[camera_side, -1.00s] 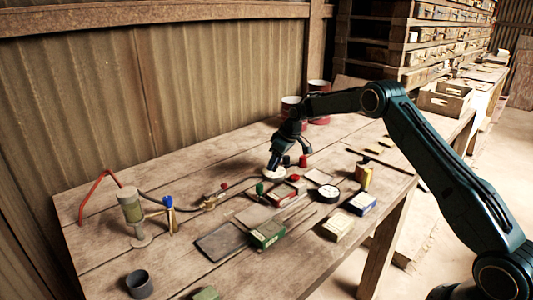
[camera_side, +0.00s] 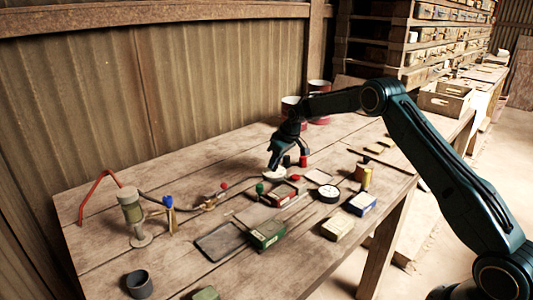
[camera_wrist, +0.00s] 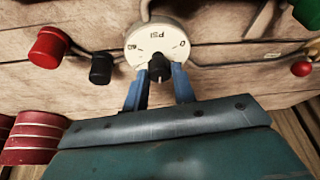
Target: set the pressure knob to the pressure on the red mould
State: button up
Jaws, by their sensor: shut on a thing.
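The pressure knob (camera_wrist: 159,68) is black and sits on a round white dial (camera_wrist: 160,42) marked PSI, which appears upside down in the wrist view. A 0 shows at the dial's right and what looks like 60 at its left. My gripper (camera_wrist: 160,74) is shut on the knob, one blue finger on each side. The knob's pointer direction cannot be made out. In the side view my gripper (camera_side: 273,166) is down at the white dial (camera_side: 275,175). The red mould (camera_side: 283,193) lies just in front of the dial; its pressure figure is too small to read.
A red knob (camera_wrist: 48,47) and a black knob (camera_wrist: 101,68) stand close beside the dial. A pump (camera_side: 132,212) stands at left.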

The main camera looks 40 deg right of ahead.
jog(key=m+h, duration=0.1)
jog(key=m, duration=0.1)
jog(key=m+h, duration=0.1)
jog(key=m, duration=0.2)
jog(key=shift+a+m, duration=0.2)
jog(key=shift+m, duration=0.1)
jog(key=m+h, duration=0.1)
jog(key=m, duration=0.1)
jog(key=m+g+h, duration=0.1)
jog(key=m, duration=0.2)
jog(key=shift+w, duration=0.1)
jog(key=shift+m, duration=0.3)
jog(key=o, duration=1)
jog(key=shift+a+r, duration=0.1)
jog(key=shift+v, duration=6.9)
jog(key=shift+w, duration=0.1)
